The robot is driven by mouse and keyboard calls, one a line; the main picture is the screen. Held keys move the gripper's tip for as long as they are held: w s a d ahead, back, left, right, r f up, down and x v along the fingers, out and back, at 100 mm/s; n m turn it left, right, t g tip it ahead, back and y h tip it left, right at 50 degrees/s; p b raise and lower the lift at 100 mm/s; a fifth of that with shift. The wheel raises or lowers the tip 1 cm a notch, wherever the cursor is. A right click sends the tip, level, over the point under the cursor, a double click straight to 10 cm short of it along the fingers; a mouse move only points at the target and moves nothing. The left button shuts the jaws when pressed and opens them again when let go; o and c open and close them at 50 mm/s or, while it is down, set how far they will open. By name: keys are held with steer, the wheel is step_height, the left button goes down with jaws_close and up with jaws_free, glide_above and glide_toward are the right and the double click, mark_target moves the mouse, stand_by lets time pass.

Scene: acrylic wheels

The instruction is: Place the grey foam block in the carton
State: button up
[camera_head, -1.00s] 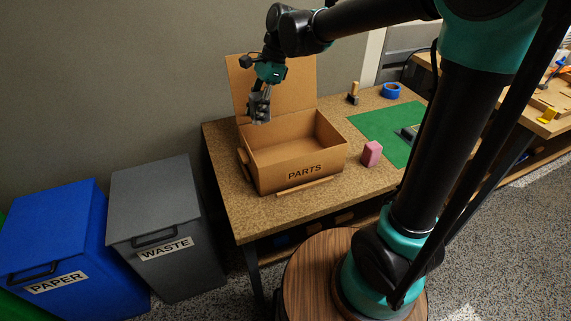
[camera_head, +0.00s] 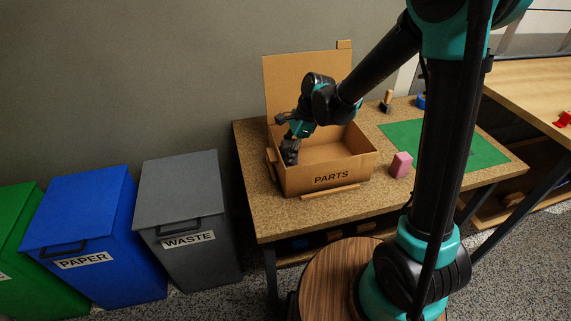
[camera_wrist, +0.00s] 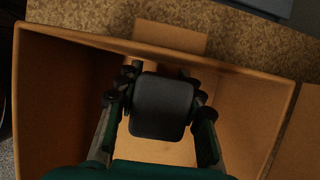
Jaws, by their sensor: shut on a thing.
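The open cardboard carton marked PARTS (camera_head: 331,180) stands on the speckled table with its lid raised at the back. Its walls also frame the wrist view (camera_wrist: 50,110). My gripper (camera_head: 290,152) points down at the left part of the carton's opening. It is shut on the grey foam block (camera_wrist: 162,106), which looks dark and sits between the fingers in the wrist view. The block hides part of the carton floor. In the head view the block is small and hard to tell from the fingers. I cannot tell whether it touches the floor.
A pink block (camera_head: 401,164) stands right of the carton, near a green mat (camera_head: 484,150). A blue tape roll (camera_head: 421,102) and a wooden-handled tool (camera_head: 387,101) are behind. Grey WASTE (camera_head: 180,190) and blue PAPER (camera_head: 85,215) bins stand left of the table.

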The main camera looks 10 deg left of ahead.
steer(key=shift+f, duration=1.9)
steer(key=o, duration=0.7)
steer(key=shift+f, duration=0.1)
steer(key=shift+o, duration=0.2)
steer(key=v, duration=1.2)
